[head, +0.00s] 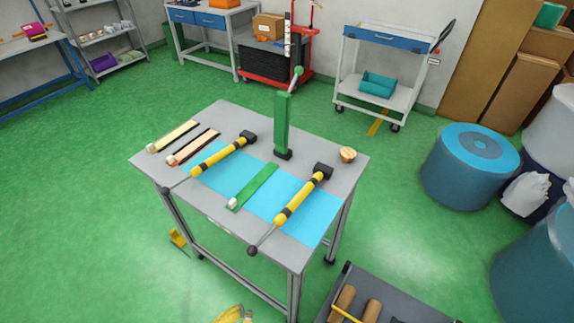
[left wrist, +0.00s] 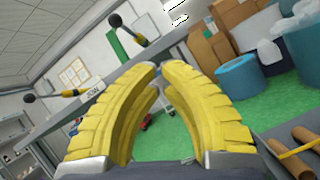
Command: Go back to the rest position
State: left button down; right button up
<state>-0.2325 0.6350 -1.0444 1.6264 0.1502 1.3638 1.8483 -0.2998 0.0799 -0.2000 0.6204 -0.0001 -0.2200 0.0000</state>
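My left gripper (head: 237,314) shows at the bottom edge of the head view, low in front of the grey worktable (head: 225,210) and apart from it. Its two ridged yellow fingers fill the middle of the left wrist view (left wrist: 161,68). Their tips come together with no object between them; the gap lower down shows only floor and background. Most of the left arm is outside the head view. My right gripper is in neither view.
Two yellow-handled tools (head: 222,155) (head: 303,195) with black heads, coloured strips (head: 254,186) and an upright green lever press (head: 282,122) are on the worktable. A dark tray (head: 395,305) with brown rolls is at lower right. Blue drums (head: 472,166) stand at right. Green floor lies open at left.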

pick_arm(q)
notch_tip(320, 180, down, 17)
jog(key=w+m+g+y, duration=0.2)
jog(key=m+g, duration=0.4)
jog(key=m, duration=0.9)
jog(key=a+f+m+g+y, duration=0.25)
jog(key=a+f+m, duration=0.25)
jog(key=f, duration=0.4)
jog(key=a+f+m+g+y, duration=0.1)
jog(key=a+f+m+y, duration=0.35)
jog(key=f, duration=0.45)
jog(key=s+a+f+m+g+y, duration=0.45)
jog(key=s+a+f, duration=0.45)
jog(key=s+f, duration=0.45)
jog(key=s+d+f+n+g, duration=0.2)
jog(key=s+d, duration=0.3)
jog(key=s, duration=0.5)
jog(key=shift+f+n+g, duration=0.2)
jog(key=shift+n+g, duration=0.1)
jog(key=shift+g, duration=0.3)
